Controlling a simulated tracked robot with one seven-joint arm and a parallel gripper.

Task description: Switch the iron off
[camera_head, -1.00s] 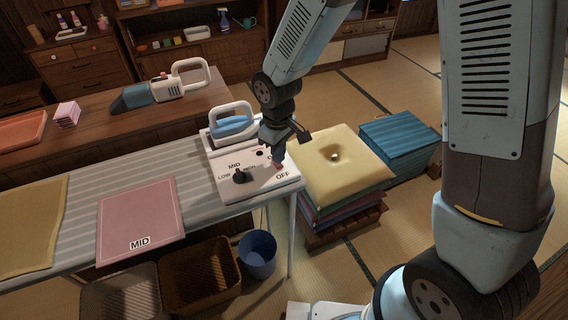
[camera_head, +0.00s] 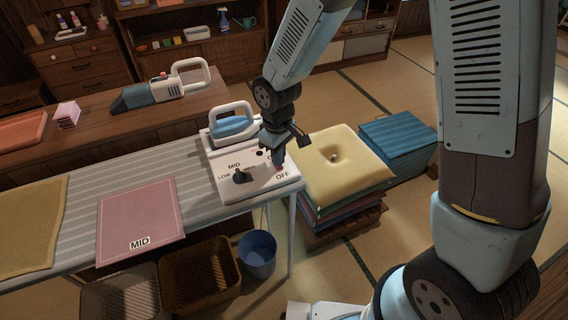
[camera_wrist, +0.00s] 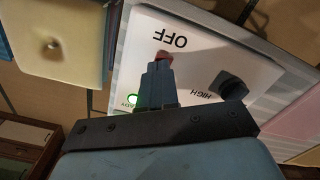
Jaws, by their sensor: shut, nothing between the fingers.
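The iron (camera_head: 232,125), white with a blue body, rests at the back of a white control panel (camera_head: 225,190) on the ironing board's right end. The panel has a black dial (camera_head: 241,176) with LOW, MID and HIGH marks, and an OFF label near its front right corner. My gripper (camera_head: 277,166) is shut and empty, pointing down beside OFF. In the wrist view its fingertips (camera_wrist: 158,66) are at a small red switch (camera_wrist: 163,57) next to OFF and partly hide it. They look in contact, but I cannot be sure. A green lamp (camera_wrist: 133,99) is lit.
A yellow cushion (camera_head: 335,160) on a stack stands just right of the panel. A pink cloth (camera_head: 141,219) marked MID and a yellow cloth (camera_head: 30,225) lie on the board. A handheld vacuum (camera_head: 165,90) lies on the bench behind. Baskets and a blue bin (camera_head: 257,254) stand below.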

